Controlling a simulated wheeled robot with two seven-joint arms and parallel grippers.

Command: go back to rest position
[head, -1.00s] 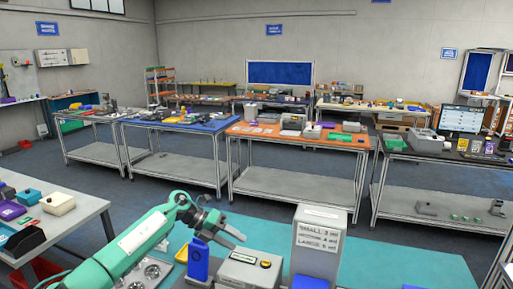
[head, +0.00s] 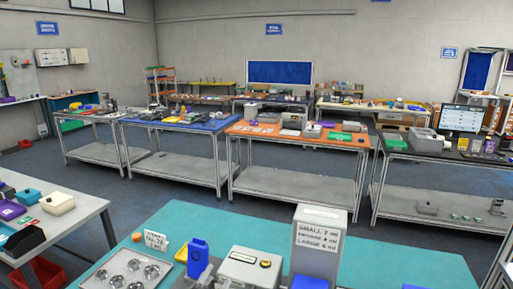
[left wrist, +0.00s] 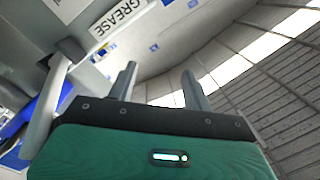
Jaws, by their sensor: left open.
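My left gripper (left wrist: 160,86) shows in the left wrist view, its two grey fingers apart with nothing between them. In the head view, a blue device (head: 198,259) stands upright on the teal bench top (head: 390,252). Beside it is a grey box with a dark round button (head: 248,262). A taller grey box (head: 322,225) with a printed size label stands right of that. My right gripper is in neither view.
A metal tray (head: 113,282) with several round clear parts lies at the bench's left, near a small white sign (head: 155,241). A side table (head: 82,212) stands at left. In the left wrist view, a panel labelled GREASE (left wrist: 117,18) is near the gripper.

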